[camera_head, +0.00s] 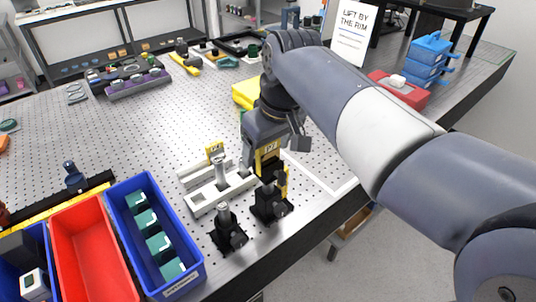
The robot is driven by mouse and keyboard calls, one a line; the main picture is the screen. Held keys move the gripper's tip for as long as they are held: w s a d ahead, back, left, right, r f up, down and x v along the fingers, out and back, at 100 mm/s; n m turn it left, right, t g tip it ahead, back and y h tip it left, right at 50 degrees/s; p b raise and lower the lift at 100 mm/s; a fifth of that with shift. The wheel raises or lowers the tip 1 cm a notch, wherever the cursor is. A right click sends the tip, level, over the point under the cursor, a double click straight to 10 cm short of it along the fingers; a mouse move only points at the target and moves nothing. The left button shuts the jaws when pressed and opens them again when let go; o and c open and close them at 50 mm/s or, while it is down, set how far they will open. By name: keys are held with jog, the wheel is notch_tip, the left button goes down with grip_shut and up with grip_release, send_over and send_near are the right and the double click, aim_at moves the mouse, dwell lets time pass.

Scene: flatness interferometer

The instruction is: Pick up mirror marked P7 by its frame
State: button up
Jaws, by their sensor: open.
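My gripper (275,150) points down near the table's front edge, with its jaws open. A yellow-framed piece with a small dark-lettered tag (269,150) shows at the jaws, partly covered by them. It may be the mirror marked P7, but the lettering is too small to read surely. It stands by a black post mount (270,204). I cannot tell whether the jaws touch its frame. Another yellow tag (215,152) stands to the left, above a pale slotted rail holder (220,190).
A second black post mount (228,232) stands close in front. A blue bin (195,262) with green-topped pieces and a red bin (90,255) lie at the left. A yellow block (245,93) sits behind my gripper. The perforated table at centre left is mostly clear.

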jog(key=shift+w+a+f, duration=0.1)
jog(key=shift+f, duration=0.4)
jog(key=c, duration=1.1)
jog(key=shift+r, duration=0.1)
